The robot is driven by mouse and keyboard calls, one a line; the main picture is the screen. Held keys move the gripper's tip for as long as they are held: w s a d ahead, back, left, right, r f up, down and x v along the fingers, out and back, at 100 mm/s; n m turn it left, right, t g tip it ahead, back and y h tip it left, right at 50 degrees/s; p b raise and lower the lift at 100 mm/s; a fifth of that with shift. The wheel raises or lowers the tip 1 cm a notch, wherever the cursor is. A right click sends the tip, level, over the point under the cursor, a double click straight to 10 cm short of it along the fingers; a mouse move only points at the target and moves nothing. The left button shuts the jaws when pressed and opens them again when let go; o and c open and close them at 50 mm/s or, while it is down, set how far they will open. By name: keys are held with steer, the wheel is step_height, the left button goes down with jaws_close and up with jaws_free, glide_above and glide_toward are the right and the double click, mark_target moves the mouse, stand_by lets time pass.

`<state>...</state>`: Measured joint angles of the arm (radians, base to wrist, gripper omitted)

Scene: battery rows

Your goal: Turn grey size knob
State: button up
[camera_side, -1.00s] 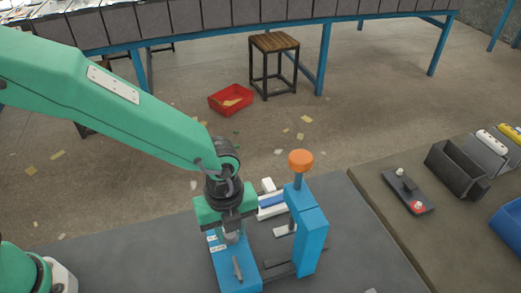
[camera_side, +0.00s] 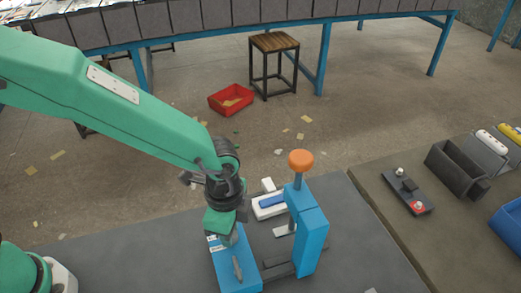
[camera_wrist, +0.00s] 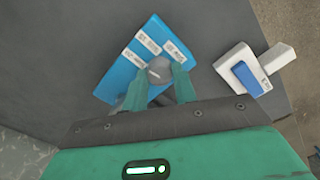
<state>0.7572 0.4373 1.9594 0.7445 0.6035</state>
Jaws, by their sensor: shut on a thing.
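The grey size knob (camera_wrist: 160,70) sits on a blue box (camera_wrist: 117,75) with white labels. In the wrist view my gripper (camera_wrist: 160,82) has its two green fingers closed on either side of the knob. In the side view my gripper (camera_side: 226,232) reaches down onto the far end of the blue box (camera_side: 230,262), and it mostly hides the knob there. A grey lever-like part (camera_side: 237,267) lies on the nearer end of the box.
A blue press with an orange cap (camera_side: 301,160) stands just right of the box. A white block with a blue part (camera_side: 268,204) lies behind it, also in the wrist view (camera_wrist: 240,70). A dark bin (camera_side: 456,170) and a red-and-white-ended block (camera_side: 408,191) are on the right bench.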

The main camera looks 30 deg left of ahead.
steer(key=shift+r+n, duration=0.1)
steer(key=shift+n, duration=1.6)
steer(key=o, duration=1)
steer(key=shift+c, duration=0.2)
steer(key=shift+r, duration=0.1)
step_height(320, 180, up, 7)
steer(key=shift+r, duration=0.3)
